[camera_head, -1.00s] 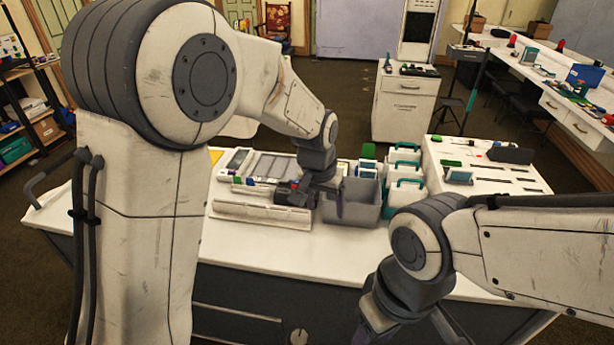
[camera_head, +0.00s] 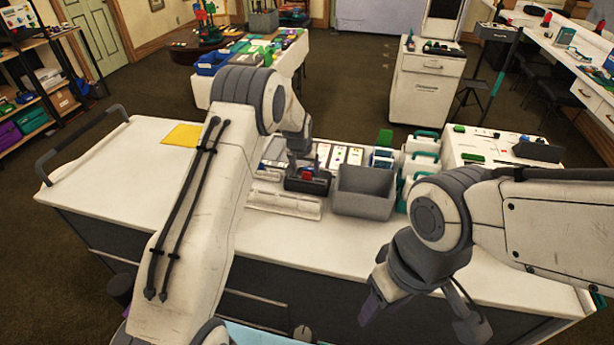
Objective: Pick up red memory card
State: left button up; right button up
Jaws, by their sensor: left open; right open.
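A small red piece (camera_head: 307,174), which looks like the red memory card, shows at a dark block-shaped holder (camera_head: 312,187) on the white counter. It is too small to make out its exact shape. My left gripper (camera_head: 293,172) is over the left part of this holder, close beside the red piece. Its fingertips are mostly hidden, and I cannot tell whether they touch anything. My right gripper (camera_head: 422,316) is open and empty in front of the counter's front edge, far from the red piece.
A grey open bin (camera_head: 364,203) stands right of the holder, with white and teal cases (camera_head: 420,160) beyond. A pale tray (camera_head: 283,203) lies in front of the holder. A yellow sheet (camera_head: 182,135) lies at left. The counter's left part is mostly clear.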

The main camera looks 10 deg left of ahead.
aim_at(307, 174)
pick_arm(q)
jog(key=p+x, duration=0.2)
jog(key=x, duration=0.2)
jog(key=shift+w+r, duration=0.1)
jog(key=shift+w+f, duration=0.15)
jog(key=shift+f, duration=0.25)
jog(key=c, duration=0.9)
